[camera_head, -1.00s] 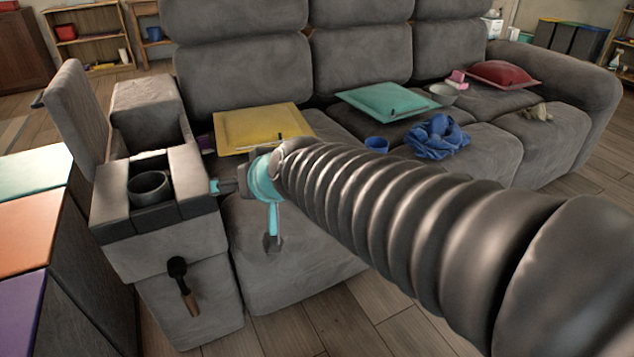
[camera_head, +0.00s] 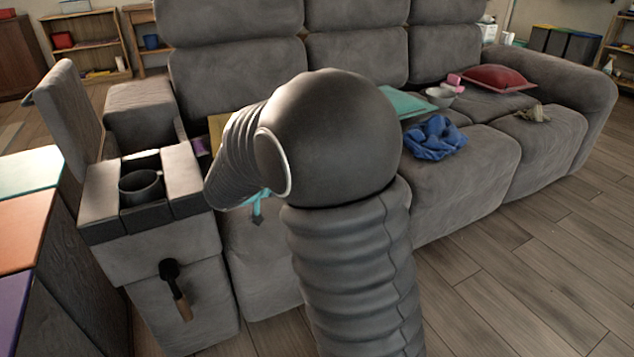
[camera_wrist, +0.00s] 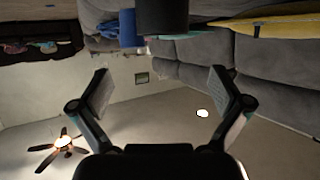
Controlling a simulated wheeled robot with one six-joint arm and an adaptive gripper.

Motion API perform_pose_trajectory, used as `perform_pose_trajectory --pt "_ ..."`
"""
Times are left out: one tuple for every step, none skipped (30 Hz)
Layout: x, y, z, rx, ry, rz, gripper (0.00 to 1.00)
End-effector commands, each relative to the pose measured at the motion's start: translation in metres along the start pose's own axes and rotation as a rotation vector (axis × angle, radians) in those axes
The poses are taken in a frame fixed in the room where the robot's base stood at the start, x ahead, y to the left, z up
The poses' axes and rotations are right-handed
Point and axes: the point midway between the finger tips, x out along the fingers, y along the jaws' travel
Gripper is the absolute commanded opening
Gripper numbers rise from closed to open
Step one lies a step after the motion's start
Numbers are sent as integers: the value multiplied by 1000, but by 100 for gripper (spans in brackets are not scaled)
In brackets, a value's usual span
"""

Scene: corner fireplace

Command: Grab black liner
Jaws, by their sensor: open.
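A dark, round, cup-like piece (camera_head: 141,186), which looks like the black liner, sits upright in the recess of the grey sofa armrest (camera_head: 172,247) at left in the head view. In the head view, my gripper is mostly hidden behind my arm; only a teal part shows below it, over the sofa to the right of the armrest. In the wrist view, my gripper (camera_wrist: 160,80) is open with nothing between its fingers. A black cylindrical shape (camera_wrist: 162,16) stands beyond them at the top; I cannot tell what it is.
A raised panel (camera_head: 67,108) stands beside the armrest. A black-headed tool with a wooden handle (camera_head: 176,290) is at the armrest's front. Wood floor is clear at right.

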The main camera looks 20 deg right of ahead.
Motion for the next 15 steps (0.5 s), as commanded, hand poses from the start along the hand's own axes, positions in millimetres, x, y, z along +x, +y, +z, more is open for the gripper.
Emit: perform_pose_trajectory --pt "10 1 2 1 -1 3 100" --pt "16 1 2 1 0 4 100" --pt "23 1 2 2 0 3 100" --pt "29 1 2 2 0 3 100" --pt "35 1 2 3 -1 3 100" --pt "42 1 2 2 0 2 100" --pt "47 1 1 2 0 2 100" --pt "52 1 1 3 0 2 100" --pt "58 0 1 3 0 0 100" --pt "62 0 1 3 0 0 100" --pt "65 0 1 2 1 0 100" --pt "69 0 0 2 0 -1 100" --pt "71 0 0 2 0 -2 100" --pt "72 0 0 2 0 -2 100" --pt "74 0 0 3 0 -3 100"
